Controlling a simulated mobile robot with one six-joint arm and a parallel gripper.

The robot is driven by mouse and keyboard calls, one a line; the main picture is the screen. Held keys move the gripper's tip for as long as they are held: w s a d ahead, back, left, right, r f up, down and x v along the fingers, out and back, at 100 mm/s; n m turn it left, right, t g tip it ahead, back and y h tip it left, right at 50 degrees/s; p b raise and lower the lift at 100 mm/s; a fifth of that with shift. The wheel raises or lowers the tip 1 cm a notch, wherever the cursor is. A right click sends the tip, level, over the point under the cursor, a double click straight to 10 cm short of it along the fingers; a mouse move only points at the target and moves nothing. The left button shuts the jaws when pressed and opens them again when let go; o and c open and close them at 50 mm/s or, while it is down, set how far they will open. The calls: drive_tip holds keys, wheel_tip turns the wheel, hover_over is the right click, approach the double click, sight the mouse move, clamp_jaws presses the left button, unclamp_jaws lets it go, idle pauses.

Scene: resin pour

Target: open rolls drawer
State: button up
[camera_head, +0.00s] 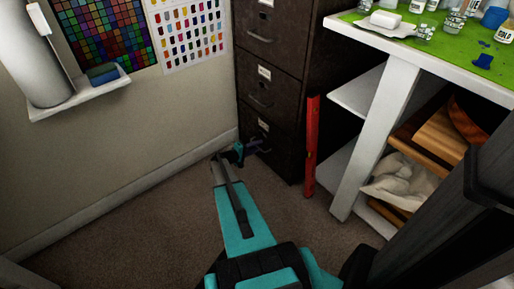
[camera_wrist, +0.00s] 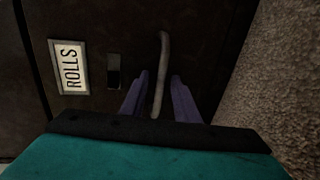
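The rolls drawer (camera_head: 278,151) is the lowest drawer of a dark metal cabinet and looks shut. In the wrist view its white label (camera_wrist: 68,67) reads "ROLLS", turned on its side. Its pale, thin bar handle (camera_wrist: 162,50) runs between the two purple fingers of my gripper (camera_wrist: 160,76). The fingers are open, one on each side of the handle, with a visible gap to it on both sides. In the head view my gripper (camera_head: 248,148) is low in front of the drawer and hides its handle.
A red level (camera_head: 312,147) stands upright at the cabinet's right side. A white workbench (camera_head: 385,110) with shelves and a green mat is to the right. A wall shelf (camera_head: 80,93) hangs at the left. The carpet (camera_head: 130,225) in front is clear.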

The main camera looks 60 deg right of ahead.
drive_tip(key=shift+c, duration=0.4)
clamp_jaws()
drive_tip(key=shift+a, duration=0.1)
